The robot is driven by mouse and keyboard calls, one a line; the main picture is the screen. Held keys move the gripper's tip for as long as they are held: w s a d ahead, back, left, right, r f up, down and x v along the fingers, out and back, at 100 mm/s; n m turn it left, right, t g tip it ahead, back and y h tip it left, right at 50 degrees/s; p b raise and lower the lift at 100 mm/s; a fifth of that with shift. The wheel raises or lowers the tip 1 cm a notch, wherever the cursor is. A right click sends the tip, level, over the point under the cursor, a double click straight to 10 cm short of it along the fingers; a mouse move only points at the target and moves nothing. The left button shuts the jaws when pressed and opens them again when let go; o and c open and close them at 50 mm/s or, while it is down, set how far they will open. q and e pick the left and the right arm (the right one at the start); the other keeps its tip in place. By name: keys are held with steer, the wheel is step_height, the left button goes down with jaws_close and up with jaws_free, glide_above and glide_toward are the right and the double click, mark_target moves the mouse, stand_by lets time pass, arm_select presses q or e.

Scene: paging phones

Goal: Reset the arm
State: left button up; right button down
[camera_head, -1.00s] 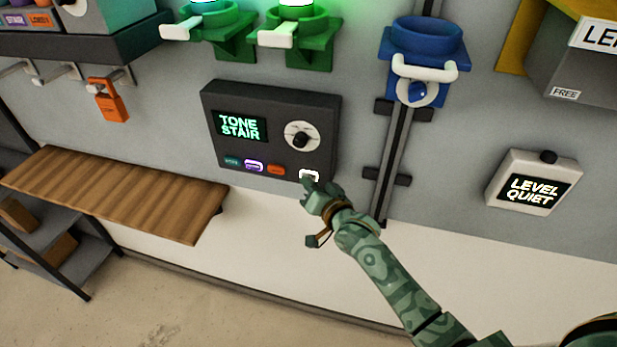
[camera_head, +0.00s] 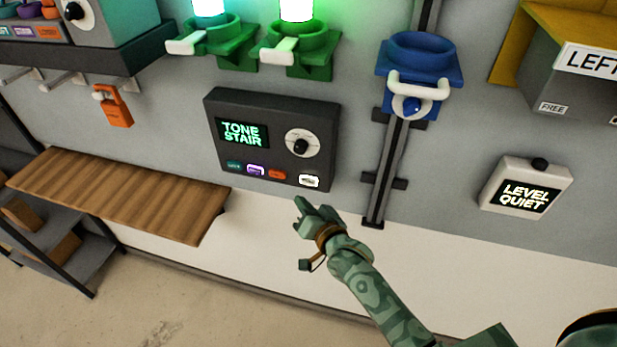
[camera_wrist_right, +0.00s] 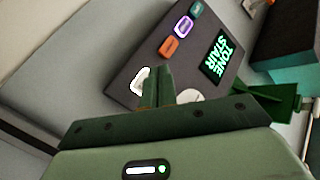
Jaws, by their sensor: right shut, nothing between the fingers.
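My right arm (camera_head: 375,285) is green with a swirl pattern and reaches up from the lower right in the head view. Its gripper (camera_head: 301,206) is shut and empty, just below the dark control box (camera_head: 222,160) and apart from it. The box has a screen reading "TONE STAIR", a white dial (camera_head: 303,143) and a row of small buttons, with a white lit button (camera_head: 309,181) at the lower right. In the right wrist view the shut fingers (camera_wrist_right: 157,84) point toward the box, near the white button (camera_wrist_right: 140,80). My left gripper is not in view.
A wooden shelf (camera_head: 120,190) juts out at the left. Green holders (camera_head: 297,50) with lights and a blue holder (camera_head: 420,65) on a rail hang above. A "LEVEL QUIET" box (camera_head: 525,187) is at the right. The white wall below the control box is clear.

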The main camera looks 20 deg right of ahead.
steer(key=shift+s+a, duration=0.45)
steer(key=shift+s, duration=0.15)
